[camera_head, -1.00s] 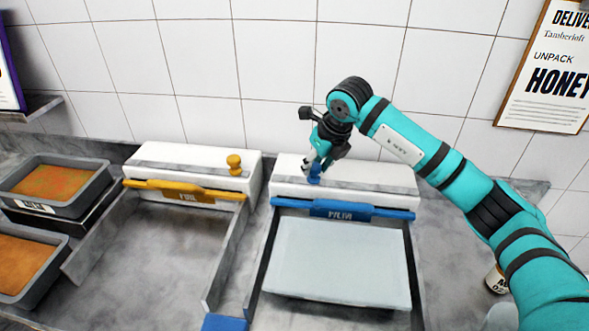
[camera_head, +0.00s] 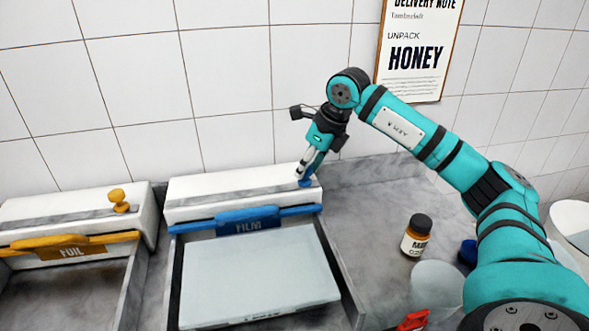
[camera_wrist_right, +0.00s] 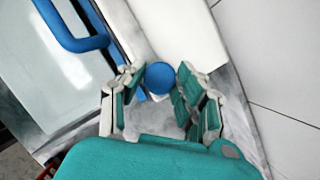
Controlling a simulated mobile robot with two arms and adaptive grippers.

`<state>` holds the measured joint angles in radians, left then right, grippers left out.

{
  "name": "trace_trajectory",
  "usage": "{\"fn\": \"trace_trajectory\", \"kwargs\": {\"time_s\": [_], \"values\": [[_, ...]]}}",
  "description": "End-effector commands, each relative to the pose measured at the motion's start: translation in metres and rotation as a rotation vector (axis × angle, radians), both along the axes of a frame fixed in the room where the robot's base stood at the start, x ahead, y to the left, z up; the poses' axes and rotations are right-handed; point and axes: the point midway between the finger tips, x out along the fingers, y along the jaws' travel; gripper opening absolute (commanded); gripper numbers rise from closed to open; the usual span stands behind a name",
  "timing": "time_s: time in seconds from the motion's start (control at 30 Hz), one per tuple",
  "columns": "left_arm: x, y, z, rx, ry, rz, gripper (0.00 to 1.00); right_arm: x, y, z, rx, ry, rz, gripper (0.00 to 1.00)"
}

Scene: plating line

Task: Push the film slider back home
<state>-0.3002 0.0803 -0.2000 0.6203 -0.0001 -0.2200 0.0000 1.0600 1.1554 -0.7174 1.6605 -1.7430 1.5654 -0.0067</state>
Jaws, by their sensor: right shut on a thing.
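The film dispenser (camera_head: 180,213) is a white box with a grey top track and a blue bar labelled FILM (camera_head: 248,221) along its front. Its film slider, a blue knob (camera_head: 305,184), sits at the right end of the track. My right gripper (camera_head: 306,175) reaches down on it from above and is shut on it. In the right wrist view the round blue knob (camera_wrist_right: 160,77) shows between the two fingers. The fingers partly hide the knob in the head view. My left gripper is not in view.
A foil dispenser (camera_head: 20,218) with a yellow knob (camera_head: 119,200) stands to the left. A pale sheet (camera_head: 258,278) lies before the film dispenser. A brown jar (camera_head: 417,235) stands to the right on the grey counter. A tiled wall (camera_head: 230,75) rises behind.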

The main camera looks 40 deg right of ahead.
Motion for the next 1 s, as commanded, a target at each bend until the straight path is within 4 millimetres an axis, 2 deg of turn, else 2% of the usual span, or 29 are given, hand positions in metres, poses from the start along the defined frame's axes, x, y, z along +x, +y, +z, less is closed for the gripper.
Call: {"fn": "trace_trajectory", "kwargs": {"time_s": [0.33,0.37,0.5,0.83,1.0], "values": [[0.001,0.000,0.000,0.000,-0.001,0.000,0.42,0.000,-0.005,0.002,-0.007,-0.002,-0.007,0.00],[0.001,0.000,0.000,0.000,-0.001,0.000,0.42,0.000,-0.005,0.002,-0.008,-0.002,-0.008,0.36],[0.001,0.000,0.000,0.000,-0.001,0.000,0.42,0.000,-0.005,0.001,-0.006,-0.001,-0.007,0.54],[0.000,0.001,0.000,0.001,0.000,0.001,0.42,-0.001,-0.004,0.003,-0.004,-0.001,-0.004,0.56],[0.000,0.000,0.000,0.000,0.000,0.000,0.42,-0.009,-0.008,0.024,-0.005,-0.004,-0.006,0.56]]}}
